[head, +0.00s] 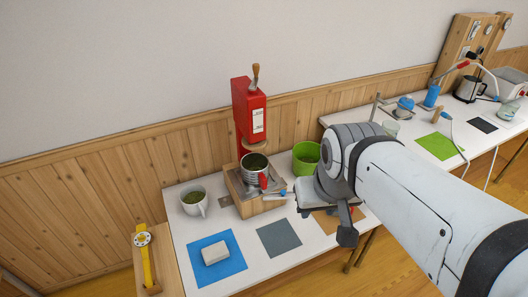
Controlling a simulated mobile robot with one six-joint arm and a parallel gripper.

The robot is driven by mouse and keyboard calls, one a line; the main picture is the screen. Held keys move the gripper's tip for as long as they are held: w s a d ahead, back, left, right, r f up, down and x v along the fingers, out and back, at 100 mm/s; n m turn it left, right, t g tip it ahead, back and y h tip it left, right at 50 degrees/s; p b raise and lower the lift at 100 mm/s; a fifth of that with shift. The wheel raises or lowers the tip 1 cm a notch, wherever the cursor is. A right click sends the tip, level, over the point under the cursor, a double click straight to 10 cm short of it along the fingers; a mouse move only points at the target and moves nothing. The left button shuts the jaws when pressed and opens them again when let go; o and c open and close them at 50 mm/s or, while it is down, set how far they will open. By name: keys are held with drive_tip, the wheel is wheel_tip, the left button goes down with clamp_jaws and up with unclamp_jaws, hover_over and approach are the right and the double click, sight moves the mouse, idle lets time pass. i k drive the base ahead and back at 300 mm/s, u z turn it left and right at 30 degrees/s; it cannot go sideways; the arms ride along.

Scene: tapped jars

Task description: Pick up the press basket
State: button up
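A metal cylinder with dark green contents, which looks like the press basket (254,164), stands on the wooden block (245,206) under the red press (247,110). A red part (263,181) shows at its front right side. My arm comes in from the right, and my gripper (322,196) is at its end, to the right of the cylinder. The arm's wrist hides most of the gripper and the area behind it. I cannot see both fingertips, or whether they touch anything.
A white mug (194,201) stands left of the press, and a green pot (306,158) behind my wrist. A pale block (215,252) lies on a blue mat (232,274). The grey mat (279,239) is clear. A second table (470,142) holds more equipment.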

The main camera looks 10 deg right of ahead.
sight(254, 166)
drive_tip(key=z, duration=1.3)
drive_tip(key=k, duration=0.75)
drive_tip(key=u, duration=1.1)
drive_tip(key=i, duration=1)
